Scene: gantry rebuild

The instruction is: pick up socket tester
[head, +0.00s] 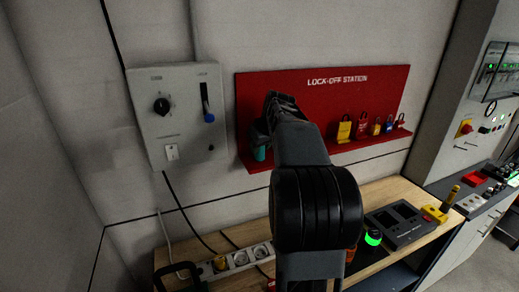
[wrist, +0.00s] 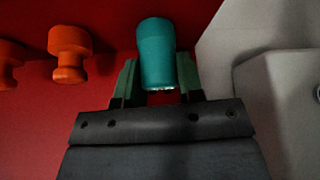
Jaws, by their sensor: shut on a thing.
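A teal rounded cylinder, apparently the socket tester (wrist: 156,50), sits between the two fingers of my gripper (wrist: 158,80) in the wrist view. The fingers press on it from both sides. In the head view, part of the teal tester (head: 260,153) shows at the left end of the red shelf, below my gripper (head: 268,118). My arm hides much of that area. I cannot tell whether the tester touches the shelf.
The red lock-off board (head: 330,95) carries several coloured padlocks (head: 362,126) on the right. Orange knob-shaped pieces (wrist: 69,55) are beside the tester. A grey switch box (head: 177,112) is close on the left. The wooden bench (head: 400,189) below holds a power strip (head: 240,261) and a dark device (head: 400,224).

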